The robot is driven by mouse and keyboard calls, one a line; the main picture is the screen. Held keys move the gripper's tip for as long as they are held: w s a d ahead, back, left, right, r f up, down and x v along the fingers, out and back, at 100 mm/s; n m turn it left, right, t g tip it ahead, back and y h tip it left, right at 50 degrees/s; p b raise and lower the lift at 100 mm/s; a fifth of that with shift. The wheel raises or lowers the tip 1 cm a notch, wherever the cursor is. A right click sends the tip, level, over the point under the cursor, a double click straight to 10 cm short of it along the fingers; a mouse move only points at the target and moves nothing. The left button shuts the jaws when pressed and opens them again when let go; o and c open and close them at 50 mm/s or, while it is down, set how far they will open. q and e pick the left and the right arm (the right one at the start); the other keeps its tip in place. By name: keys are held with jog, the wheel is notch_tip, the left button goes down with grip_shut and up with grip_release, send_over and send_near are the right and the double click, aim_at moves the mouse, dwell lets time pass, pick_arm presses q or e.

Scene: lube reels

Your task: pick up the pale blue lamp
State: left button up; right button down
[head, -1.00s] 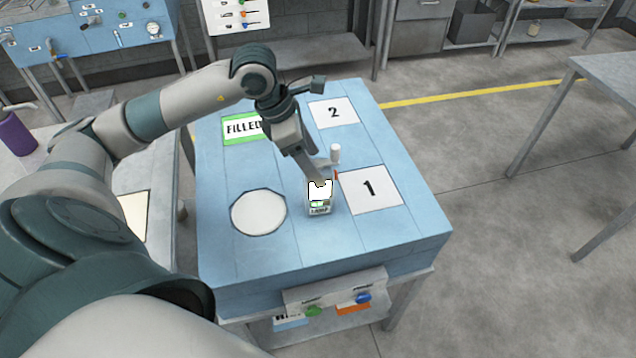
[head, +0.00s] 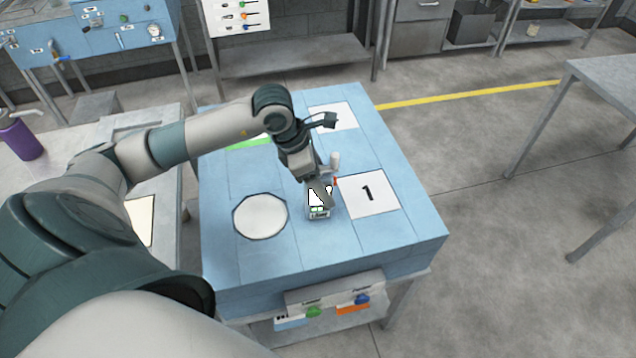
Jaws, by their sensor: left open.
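No thing shows clearly as a pale blue lamp. A small bright white block (head: 319,211) with a green mark and a dark label stands on the blue table (head: 300,262), between the white round plate and the square marked 1. Whether it is the lamp is hard to tell. My left gripper (head: 321,194) reaches down right over it, with its fingers at the block's top and partly covering it. The gripper is open; contact with the block cannot be made out. My right gripper is not in view.
A white-handled upright part (head: 335,160) stands close behind the gripper. A purple container (head: 20,138) stands on the left table. The blue table's front is clear.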

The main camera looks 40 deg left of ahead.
aim_at(325, 170)
pick_arm(q)
jog(key=shift+w+d+f, duration=0.15)
jog(key=shift+f, duration=0.25)
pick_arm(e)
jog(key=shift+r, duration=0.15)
pick_arm(q)
jog(key=c, duration=1.4)
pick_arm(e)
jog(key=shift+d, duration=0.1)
pick_arm(q)
jog(key=shift+r, duration=0.15)
jog(key=shift+c, duration=0.2)
